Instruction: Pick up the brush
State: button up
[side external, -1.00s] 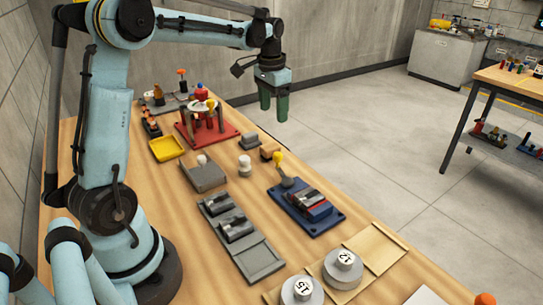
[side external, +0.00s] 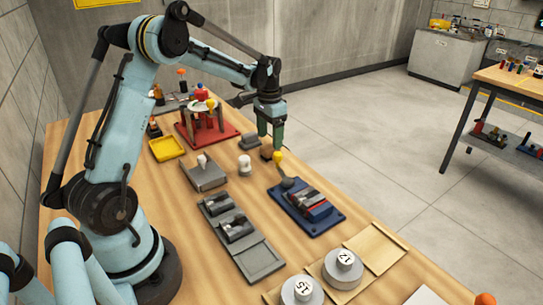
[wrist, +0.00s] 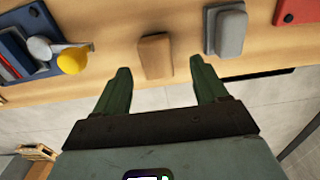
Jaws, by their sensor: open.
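A small brown block (wrist: 155,56), which looks like the brush, lies on the wooden table near its far edge. In the side view the brown block (side external: 266,153) shows just below my gripper, and my fingers hide part of it. My gripper (side external: 271,146) is open and empty, pointing down over the table edge. In the wrist view my green fingers (wrist: 160,68) are spread to the left and right of the block, with the block lying ahead between them. I see no contact. Bristles cannot be made out.
A grey block (wrist: 228,32) lies right of the brown block in the wrist view. A blue tray (side external: 330,222) holds a grey-and-red vise and a yellow-tipped tool (side external: 279,158) close to my gripper. A red stand (side external: 232,135) is behind. Beyond the table edge is open floor.

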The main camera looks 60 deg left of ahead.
aim_at(270, 146)
jog(key=f, duration=0.4)
jog(key=shift+s+d, duration=0.1)
jog(key=shift+d, duration=0.1)
jog(key=c, duration=1.2)
notch_tip(270, 146, up, 10)
jog(key=shift+r, duration=0.1)
